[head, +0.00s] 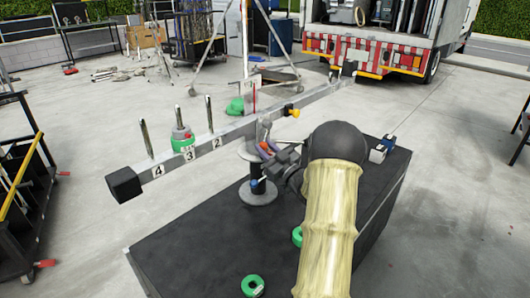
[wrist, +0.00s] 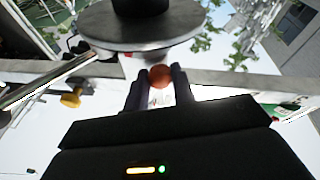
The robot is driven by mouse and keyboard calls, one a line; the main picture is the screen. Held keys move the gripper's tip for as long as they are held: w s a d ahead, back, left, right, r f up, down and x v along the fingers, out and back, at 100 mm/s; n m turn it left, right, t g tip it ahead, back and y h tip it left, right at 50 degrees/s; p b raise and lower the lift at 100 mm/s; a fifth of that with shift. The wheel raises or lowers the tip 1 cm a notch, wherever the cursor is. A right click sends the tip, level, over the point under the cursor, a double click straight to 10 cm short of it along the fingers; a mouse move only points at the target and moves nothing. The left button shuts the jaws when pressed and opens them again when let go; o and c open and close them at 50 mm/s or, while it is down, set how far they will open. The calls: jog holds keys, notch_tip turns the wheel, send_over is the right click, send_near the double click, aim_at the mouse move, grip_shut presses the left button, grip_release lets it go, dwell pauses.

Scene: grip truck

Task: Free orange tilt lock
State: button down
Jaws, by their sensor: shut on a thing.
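The orange tilt lock (wrist: 159,76) is a round orange knob between the two dark fingers of my gripper (wrist: 156,88) in the wrist view. The fingers are shut on it. In the head view my gripper (head: 269,153) reaches the post head under the long grey beam (head: 228,133), and a bit of the orange knob (head: 264,146) shows there. The fingertips are small and partly hidden by my arm in that view. A wide grey disc (wrist: 140,32) lies close above the fingers in the wrist view.
The post stands on a black cart top (head: 200,245) with green rings (head: 253,285) on it. The beam carries upright pins, a green-based weight (head: 182,140) and a yellow knob (head: 292,112). A black block (head: 123,184) caps its near end. A truck (head: 385,40) stands behind.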

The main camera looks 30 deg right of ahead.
jog(key=shift+r, duration=0.15)
jog(key=c, duration=1.2)
grip_release()
jog(key=shift+s, duration=0.1)
jog(key=v, duration=1.7)
jog(key=shift+s+f, duration=0.1)
jog(key=shift+f, duration=0.15)
